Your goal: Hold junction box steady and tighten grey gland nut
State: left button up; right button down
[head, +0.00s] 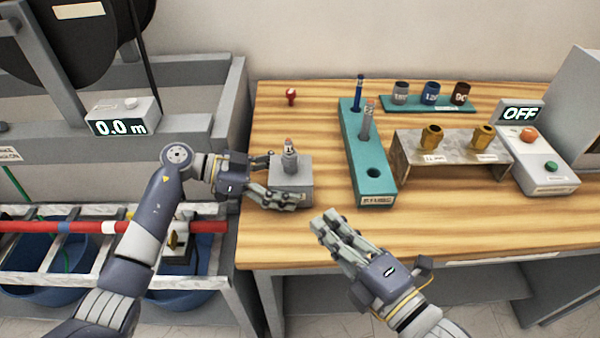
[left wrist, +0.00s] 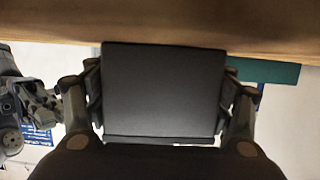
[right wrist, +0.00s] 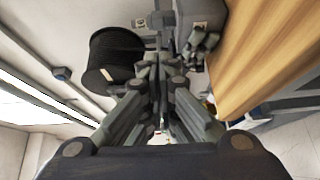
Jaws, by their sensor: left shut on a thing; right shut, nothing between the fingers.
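The grey junction box (head: 293,178) stands on the left part of the wooden table. A grey gland nut (head: 290,160) sits upright on its top, with a lighter tip above it. My left gripper (head: 285,183) is shut on the box from the left, a finger on its front and another behind. In the left wrist view the box (left wrist: 163,90) fills the space between the fingers. My right gripper (head: 325,220) is shut and empty, in front and to the right of the box, apart from it. In the right wrist view its fingers (right wrist: 160,75) are together.
A teal rack (head: 367,150) holding a blue and a grey-tipped piece stands right of the box. Behind are several labelled cups on a teal strip (head: 432,107). A metal stand (head: 452,150) carries two brass fittings. A control box reading OFF (head: 535,165) is at right.

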aim_at(295, 163)
jog(key=x, duration=0.4)
jog(key=d+x, duration=0.1)
jog(key=x, duration=0.3)
jog(key=w+x, duration=0.1)
jog(key=x, duration=0.3)
jog(key=shift+w+d, duration=0.15)
jog(key=shift+d, duration=0.15)
jog(key=shift+w+d, duration=0.15)
jog(key=shift+w, duration=0.3)
jog(key=shift+w+d, duration=0.35)
jog(key=shift+w, duration=0.2)
jog(key=shift+s, duration=0.1)
